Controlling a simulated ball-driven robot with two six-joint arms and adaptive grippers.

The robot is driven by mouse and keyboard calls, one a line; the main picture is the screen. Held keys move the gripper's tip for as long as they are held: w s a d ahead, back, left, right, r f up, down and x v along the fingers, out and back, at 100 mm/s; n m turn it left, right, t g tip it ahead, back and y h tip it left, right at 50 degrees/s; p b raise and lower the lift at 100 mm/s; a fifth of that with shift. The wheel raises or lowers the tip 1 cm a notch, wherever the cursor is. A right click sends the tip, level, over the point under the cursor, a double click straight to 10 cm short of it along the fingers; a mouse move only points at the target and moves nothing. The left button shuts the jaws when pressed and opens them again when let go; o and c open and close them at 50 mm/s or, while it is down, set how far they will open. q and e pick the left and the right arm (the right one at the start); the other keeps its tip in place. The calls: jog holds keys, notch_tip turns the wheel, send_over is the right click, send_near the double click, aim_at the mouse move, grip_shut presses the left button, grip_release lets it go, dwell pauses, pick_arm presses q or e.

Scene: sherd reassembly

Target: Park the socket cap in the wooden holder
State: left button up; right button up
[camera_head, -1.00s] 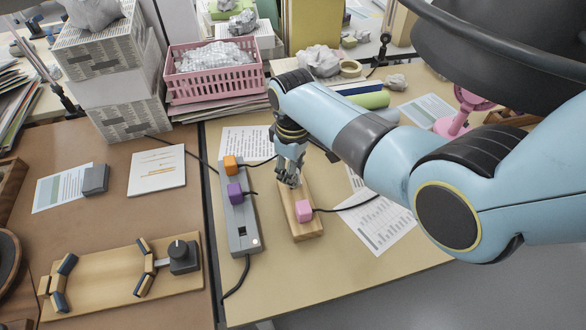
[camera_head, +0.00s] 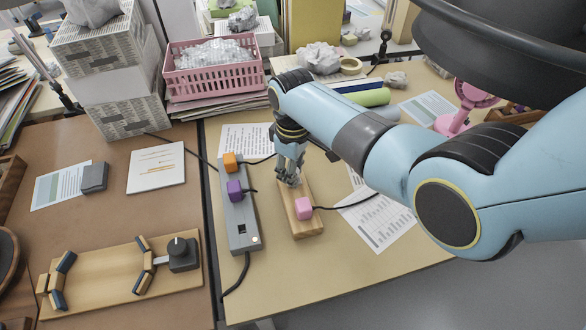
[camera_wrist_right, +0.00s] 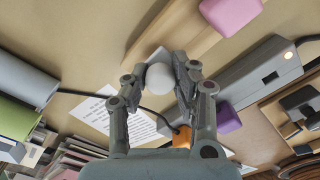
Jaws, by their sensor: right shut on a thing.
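The wooden holder (camera_head: 309,231) is a long pale block on the right-hand desk, with a pink plug (camera_head: 303,208) at its near end. My right gripper (camera_head: 291,183) points down over the far end of the holder. In the right wrist view the right gripper (camera_wrist_right: 158,88) is shut on a pale rounded piece, the socket cap (camera_wrist_right: 160,76). The holder (camera_wrist_right: 163,32) lies just beyond the cap there. I cannot tell whether cap and holder touch. In the head view the fingers mostly hide the cap. My left gripper is not in view.
A grey power strip (camera_head: 239,215) with an orange plug (camera_head: 230,162) and a purple plug (camera_head: 234,190) lies left of the holder. Black cables run nearby. A printed sheet (camera_head: 380,225) lies to the right. A pink basket (camera_head: 213,88) stands behind.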

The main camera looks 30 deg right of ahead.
jog(key=shift+f+b, duration=0.4)
jog(key=shift+f, duration=0.2)
dwell(0.3)
jog(key=o, duration=1.5)
jog(key=shift+r, duration=0.15)
notch_tip(320, 180, up, 8)
jog(key=p, duration=0.8)
jog(key=shift+p, duration=0.4)
